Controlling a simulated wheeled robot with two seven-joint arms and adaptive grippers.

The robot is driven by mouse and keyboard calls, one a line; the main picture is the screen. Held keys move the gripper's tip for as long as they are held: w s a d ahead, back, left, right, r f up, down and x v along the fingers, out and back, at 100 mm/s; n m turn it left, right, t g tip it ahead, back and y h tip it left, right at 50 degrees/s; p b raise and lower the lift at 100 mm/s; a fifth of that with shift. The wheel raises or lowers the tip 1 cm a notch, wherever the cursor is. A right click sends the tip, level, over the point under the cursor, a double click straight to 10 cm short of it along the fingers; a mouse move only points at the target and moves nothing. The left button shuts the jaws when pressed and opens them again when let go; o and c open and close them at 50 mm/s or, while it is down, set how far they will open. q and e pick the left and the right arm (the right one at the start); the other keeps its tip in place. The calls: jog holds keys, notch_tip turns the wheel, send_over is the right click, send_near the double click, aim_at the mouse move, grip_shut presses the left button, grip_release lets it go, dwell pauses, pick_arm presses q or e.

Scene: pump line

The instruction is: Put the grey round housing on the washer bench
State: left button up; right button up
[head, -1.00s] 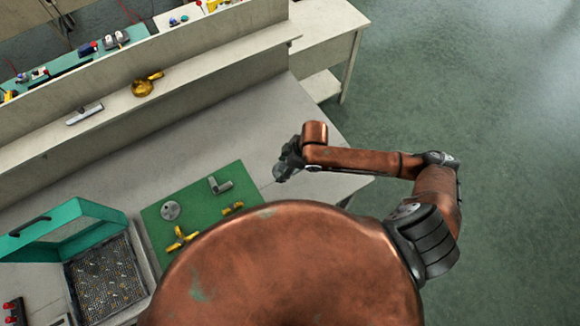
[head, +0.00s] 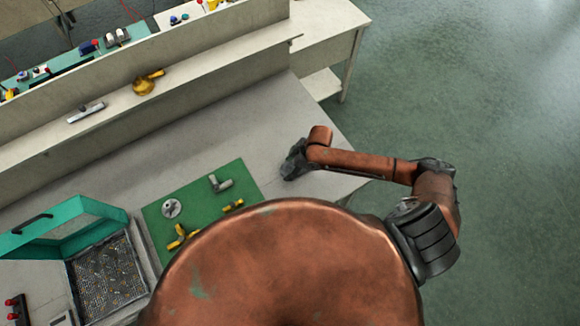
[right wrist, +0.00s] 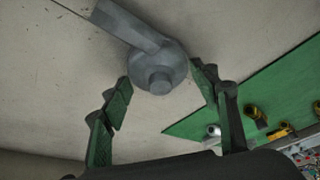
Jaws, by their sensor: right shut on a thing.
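The grey round housing (right wrist: 160,68), with a short round boss and a straight arm on its side, sits between the fingers of my right gripper (right wrist: 160,88) in the right wrist view. The gripper is shut on it. In the head view my right gripper (head: 292,166) is over the right part of the pale washer bench (head: 260,120); the housing is hard to make out there. I cannot tell whether the housing touches the bench top. The washer (head: 85,232) with a teal raised lid stands on the bench at the left. My left gripper is not in view.
A green mat (head: 200,205) holds a grey disc (head: 171,208), a grey elbow (head: 220,183) and several yellow fittings. A raised shelf (head: 110,118) behind carries a yellow part (head: 146,84) and a grey bar (head: 86,112). The bench top around the gripper is clear.

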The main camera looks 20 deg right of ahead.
jog(key=shift+f, duration=0.1)
jog(key=o, duration=1.6)
jog(key=v, duration=1.2)
jog(key=shift+s, duration=0.1)
